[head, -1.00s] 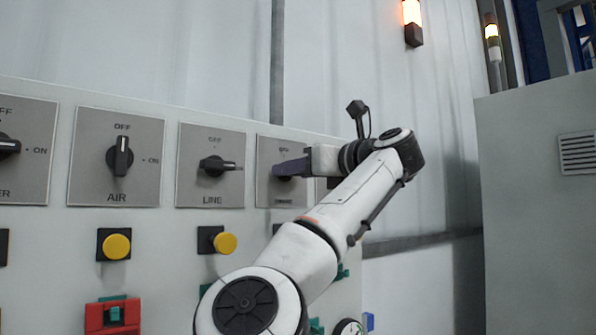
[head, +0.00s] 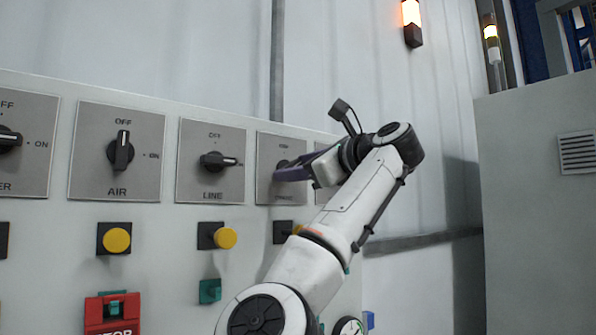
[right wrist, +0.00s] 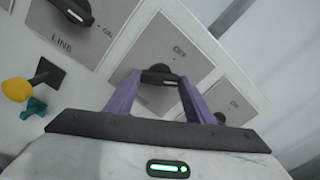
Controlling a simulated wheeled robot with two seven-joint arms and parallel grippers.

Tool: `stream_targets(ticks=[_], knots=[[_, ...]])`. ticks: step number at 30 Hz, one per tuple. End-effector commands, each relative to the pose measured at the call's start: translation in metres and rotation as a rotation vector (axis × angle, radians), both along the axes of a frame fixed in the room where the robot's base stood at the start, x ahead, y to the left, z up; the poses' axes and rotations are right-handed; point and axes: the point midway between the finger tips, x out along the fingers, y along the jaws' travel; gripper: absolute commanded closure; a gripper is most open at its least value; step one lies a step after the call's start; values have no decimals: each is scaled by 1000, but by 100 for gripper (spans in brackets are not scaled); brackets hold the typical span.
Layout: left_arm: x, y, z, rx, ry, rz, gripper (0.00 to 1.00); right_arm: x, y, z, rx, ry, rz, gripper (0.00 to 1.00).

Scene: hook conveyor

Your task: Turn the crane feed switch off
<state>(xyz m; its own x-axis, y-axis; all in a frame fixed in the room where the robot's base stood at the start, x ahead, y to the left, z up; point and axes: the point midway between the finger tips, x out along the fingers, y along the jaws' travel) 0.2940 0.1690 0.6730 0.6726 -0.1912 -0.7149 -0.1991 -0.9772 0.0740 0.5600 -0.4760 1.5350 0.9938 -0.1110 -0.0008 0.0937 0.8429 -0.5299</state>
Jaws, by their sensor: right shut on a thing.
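The crane feed switch (head: 281,165) is on the grey plate right of the LINE switch, and its label is too blurred to read in the head view. It also shows in the right wrist view (right wrist: 160,75) as a black knob below the word OFF. My right gripper (head: 287,172) has its purple fingers on either side of this knob and is shut on it. In the right wrist view the plate looks rotated and the gripper's fingers (right wrist: 160,82) hide part of the knob, so its exact setting is hard to tell. My left gripper is not in view.
The LINE switch (head: 217,161) points right, and the AIR switch (head: 121,150) points up to OFF. Yellow buttons (head: 117,240) sit below the switches. A grey cabinet (head: 535,200) stands at the right. An orange lamp (head: 411,14) glows on the wall.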

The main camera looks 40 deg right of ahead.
Motion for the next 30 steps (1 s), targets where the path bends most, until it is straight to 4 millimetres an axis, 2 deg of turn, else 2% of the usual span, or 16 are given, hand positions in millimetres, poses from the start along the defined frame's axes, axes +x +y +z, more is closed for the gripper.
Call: stream_targets(ticks=[21,30], knots=[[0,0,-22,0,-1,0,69,0,0,-2,-673,76,0,74],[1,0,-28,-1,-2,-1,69,0,0,-1,-887,100,0,74]])
